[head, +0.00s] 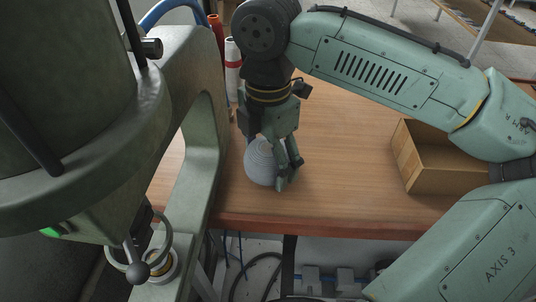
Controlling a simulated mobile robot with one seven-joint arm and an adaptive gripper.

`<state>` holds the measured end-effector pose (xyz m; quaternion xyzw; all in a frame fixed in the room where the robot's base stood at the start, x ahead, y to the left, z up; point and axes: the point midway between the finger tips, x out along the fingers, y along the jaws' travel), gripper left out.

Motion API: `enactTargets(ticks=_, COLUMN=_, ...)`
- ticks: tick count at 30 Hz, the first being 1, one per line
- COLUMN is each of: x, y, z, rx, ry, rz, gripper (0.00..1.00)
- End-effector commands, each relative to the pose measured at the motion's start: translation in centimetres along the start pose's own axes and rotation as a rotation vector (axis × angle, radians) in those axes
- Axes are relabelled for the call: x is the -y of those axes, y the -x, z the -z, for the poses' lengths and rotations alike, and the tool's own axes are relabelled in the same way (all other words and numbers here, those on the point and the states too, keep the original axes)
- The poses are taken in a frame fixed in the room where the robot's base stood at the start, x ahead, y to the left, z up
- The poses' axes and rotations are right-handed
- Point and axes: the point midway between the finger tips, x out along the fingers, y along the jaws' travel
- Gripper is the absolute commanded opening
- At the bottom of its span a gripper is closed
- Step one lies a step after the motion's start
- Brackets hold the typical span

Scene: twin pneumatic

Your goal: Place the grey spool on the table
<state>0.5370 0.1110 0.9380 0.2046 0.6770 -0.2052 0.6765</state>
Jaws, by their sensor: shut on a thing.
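The grey spool (259,163) is a rounded, ribbed bundle in the middle of the head view. It is at the wooden table (340,150), near its front edge. My gripper (284,178) reaches down from above and is shut on the spool, with its visible finger along the spool's right side. The spool's left side shows; its right side is partly hidden by my gripper. I cannot tell whether the spool's underside touches the table top.
A large green machine frame (190,130) stands at the left. White and red rolls (233,68) stand at the back left. The table between spool and box is clear.

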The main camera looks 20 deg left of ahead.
Motion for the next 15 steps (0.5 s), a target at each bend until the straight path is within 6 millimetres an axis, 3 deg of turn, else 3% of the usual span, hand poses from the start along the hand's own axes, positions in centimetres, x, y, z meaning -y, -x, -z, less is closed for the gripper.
enactTargets(ticks=10, x=-0.02, y=-0.38, z=0.04, rx=-0.001, ry=0.001, rz=-0.002, gripper=0.40)
enactTargets(ticks=11, x=-0.02, y=-0.41, z=0.03, rx=0.000, ry=0.001, rz=-0.002, gripper=0.73)
enactTargets(ticks=15, x=-0.01, y=-0.35, z=0.02, rx=0.000, ry=0.000, rz=-0.001, gripper=0.82)
